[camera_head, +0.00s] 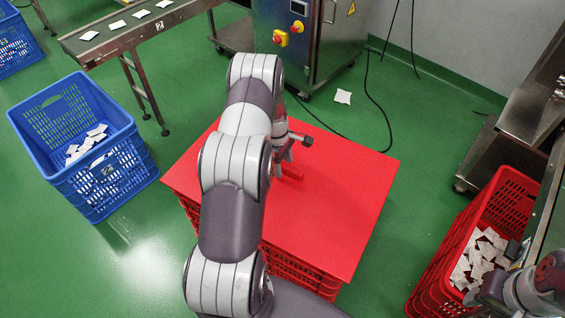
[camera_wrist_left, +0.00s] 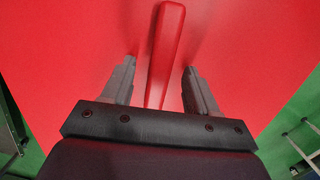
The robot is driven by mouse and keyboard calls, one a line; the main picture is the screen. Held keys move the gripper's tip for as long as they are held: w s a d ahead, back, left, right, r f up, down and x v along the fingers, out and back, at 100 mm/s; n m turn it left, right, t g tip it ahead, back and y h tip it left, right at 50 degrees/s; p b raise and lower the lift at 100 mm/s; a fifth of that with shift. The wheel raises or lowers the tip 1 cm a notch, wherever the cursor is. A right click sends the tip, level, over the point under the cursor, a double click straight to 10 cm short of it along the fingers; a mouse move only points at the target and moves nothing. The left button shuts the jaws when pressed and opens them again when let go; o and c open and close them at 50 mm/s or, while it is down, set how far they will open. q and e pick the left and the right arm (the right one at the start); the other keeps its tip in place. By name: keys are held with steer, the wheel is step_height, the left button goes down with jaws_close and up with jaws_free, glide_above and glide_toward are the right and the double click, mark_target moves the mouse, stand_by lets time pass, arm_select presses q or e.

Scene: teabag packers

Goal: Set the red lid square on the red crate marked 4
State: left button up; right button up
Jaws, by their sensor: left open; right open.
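The red lid (camera_head: 335,190) is a flat panel lying over a red crate (camera_head: 300,275), whose slotted walls show below its left and front edges. The number on this crate is not visible. My left arm covers part of the lid. My left gripper (camera_head: 284,160) is at the lid's raised red bar handle (camera_head: 294,172). In the left wrist view my open fingers (camera_wrist_left: 160,64) stand on either side of the handle (camera_wrist_left: 165,50), with a gap on both sides. My right gripper (camera_head: 488,290) is at the lower right, partly hidden, near another red crate.
The other red crate (camera_head: 432,272) at right holds white teabags. A blue crate (camera_head: 138,160) with teabags stands at left. A conveyor (camera_head: 135,35) and a steel cabinet (camera_head: 330,50) are behind. Black cables lie on the green floor behind the lid.

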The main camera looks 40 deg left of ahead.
arm_select(q)
step_height(320, 180, up, 12)
steer(key=a+p, duration=0.1)
steer(key=p, duration=0.1)
steer(key=shift+s+a+r, duration=0.15)
steer(key=shift+a, duration=0.15)
